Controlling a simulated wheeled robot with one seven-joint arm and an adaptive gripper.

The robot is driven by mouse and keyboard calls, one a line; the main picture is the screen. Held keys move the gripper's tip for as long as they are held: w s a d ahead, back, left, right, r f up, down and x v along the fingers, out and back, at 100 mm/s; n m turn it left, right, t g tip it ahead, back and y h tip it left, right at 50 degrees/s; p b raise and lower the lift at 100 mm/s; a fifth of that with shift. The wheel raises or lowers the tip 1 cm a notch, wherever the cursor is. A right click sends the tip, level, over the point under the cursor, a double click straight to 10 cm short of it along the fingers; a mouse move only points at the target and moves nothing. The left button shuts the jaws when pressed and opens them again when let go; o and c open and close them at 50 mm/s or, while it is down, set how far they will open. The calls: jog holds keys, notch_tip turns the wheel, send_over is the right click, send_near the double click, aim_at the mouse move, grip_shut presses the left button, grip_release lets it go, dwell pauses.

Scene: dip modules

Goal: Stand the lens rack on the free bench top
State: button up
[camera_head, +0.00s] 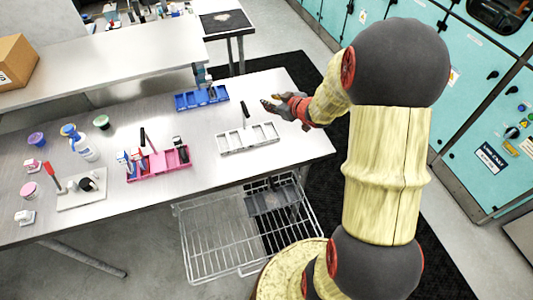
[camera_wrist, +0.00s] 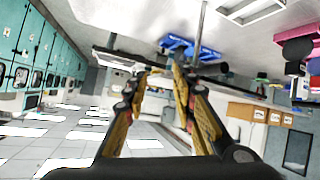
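Three racks with upright handles stand on the metal bench (camera_head: 215,150): a white one (camera_head: 232,142) that looks empty, a blue one (camera_head: 188,101) and a pink one (camera_head: 172,172). I cannot tell by sight which is the lens rack. My gripper (camera_head: 267,102) is over the bench's right part, just right of the white rack's dark handle and apart from it. In the wrist view its two yellow fingers (camera_wrist: 160,75) are spread with nothing between them. The white rack (camera_wrist: 250,12) and blue rack (camera_wrist: 180,46) show beyond the fingers there.
A wire basket (camera_head: 215,245) with a dark item sits below the bench's front edge. Cups, a bottle (camera_head: 86,150) and a white plate with a stand (camera_head: 80,192) occupy the left. A raised shelf (camera_head: 90,75) runs behind. Bare bench lies around the white rack.

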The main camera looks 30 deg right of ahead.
jog(key=s+a+r+m+g+h, duration=0.1)
jog(key=s+a+r+m+h, duration=0.15)
jog(key=s+r, duration=0.35)
jog(key=s+a+r+m+g+h, duration=0.1)
jog(key=s+a+r+h, duration=0.2)
jog(key=r, duration=0.6)
jog(key=s+a+g+y, duration=0.2)
jog(key=s+a, duration=0.5)
jog(key=s, duration=0.4)
jog(key=s+a+g+y, duration=0.2)
jog(key=s+a+y, duration=0.1)
jog(key=s+a, duration=0.5)
jog(key=s+r, duration=0.1)
jog(key=s, duration=0.2)
jog(key=shift+s, duration=0.35)
